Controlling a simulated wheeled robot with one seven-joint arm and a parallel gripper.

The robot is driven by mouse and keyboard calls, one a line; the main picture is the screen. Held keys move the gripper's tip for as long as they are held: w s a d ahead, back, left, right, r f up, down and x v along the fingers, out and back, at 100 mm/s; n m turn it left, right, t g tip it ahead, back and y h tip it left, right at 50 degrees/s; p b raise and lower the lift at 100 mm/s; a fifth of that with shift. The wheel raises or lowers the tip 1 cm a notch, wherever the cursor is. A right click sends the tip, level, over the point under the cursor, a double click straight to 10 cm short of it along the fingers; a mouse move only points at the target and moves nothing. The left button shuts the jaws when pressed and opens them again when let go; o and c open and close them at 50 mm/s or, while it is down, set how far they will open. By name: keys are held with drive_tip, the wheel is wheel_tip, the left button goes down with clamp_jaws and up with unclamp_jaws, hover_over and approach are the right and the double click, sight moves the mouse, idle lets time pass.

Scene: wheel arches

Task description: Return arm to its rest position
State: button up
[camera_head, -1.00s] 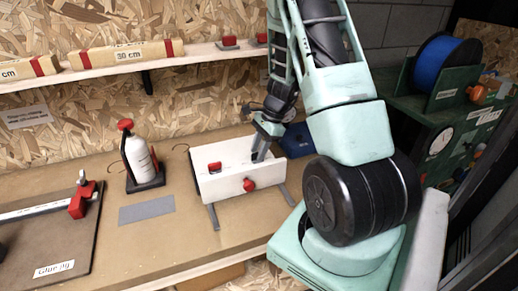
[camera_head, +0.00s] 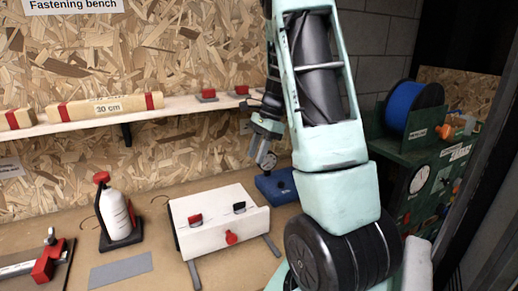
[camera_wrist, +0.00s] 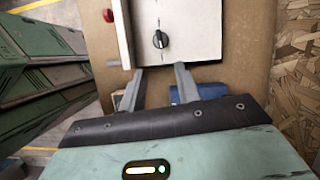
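My gripper (camera_head: 263,160) hangs in the air above and behind the right part of a white box (camera_head: 222,222) on the bench. In the wrist view my gripper (camera_wrist: 158,72) shows its two fingers apart with nothing between them.
A blue block with a round dial (camera_head: 277,186) lies behind the box. A white bottle with a red top (camera_head: 115,212) stands left. A shelf (camera_head: 130,117) runs along the chipboard wall behind my arm. A green cabinet (camera_head: 428,150) with a blue spool (camera_head: 412,105) stands right.

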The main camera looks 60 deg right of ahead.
drive_tip(key=shift+v, duration=0.75)
drive_tip(key=w+a+n+g, duration=0.3)
drive_tip(key=a+n, duration=1)
drive_tip(key=a, duration=1.4)
drive_tip(key=s+a+f+n+t+h, duration=0.1)
drive_tip(key=s+a+f+n+h, duration=0.1)
drive_tip(key=s+a+n, duration=1.5)
drive_tip(key=a+n+h, duration=0.1)
drive_tip(key=a, duration=0.2)
drive_tip(key=shift+f, duration=0.1)
